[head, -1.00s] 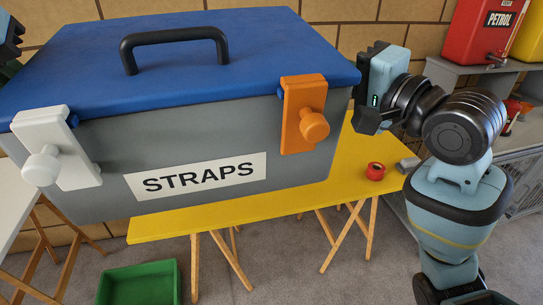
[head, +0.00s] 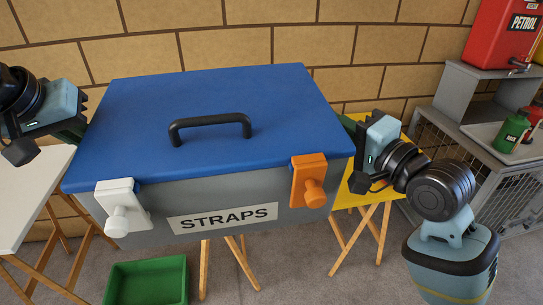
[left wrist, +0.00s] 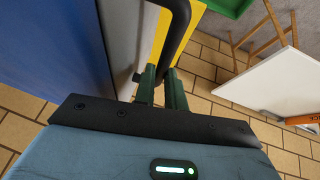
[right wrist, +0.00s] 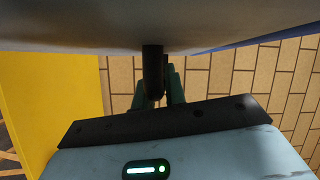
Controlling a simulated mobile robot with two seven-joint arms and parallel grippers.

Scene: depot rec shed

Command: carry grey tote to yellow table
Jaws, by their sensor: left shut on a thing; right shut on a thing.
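The grey tote (head: 255,190) has a blue lid (head: 205,105), a black top handle, a STRAPS label, and one white and one orange latch. It hangs roughly level between my arms. My left gripper (head: 82,130) is at its left side; the left wrist view shows its fingers shut on a black side handle (left wrist: 181,25). My right gripper (head: 348,125) is at its right side, shut on a dark handle (right wrist: 153,68) in the right wrist view. The yellow table (head: 374,194) shows beyond the tote at right, most of its top hidden; it also shows in the right wrist view (right wrist: 60,90).
A white table (head: 30,185) stands at left. A green bin (head: 146,282) is on the floor in front. At right is a grey cage unit (head: 490,185) with a red petrol can (head: 505,32) and green and red bottles. A brick wall closes the back.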

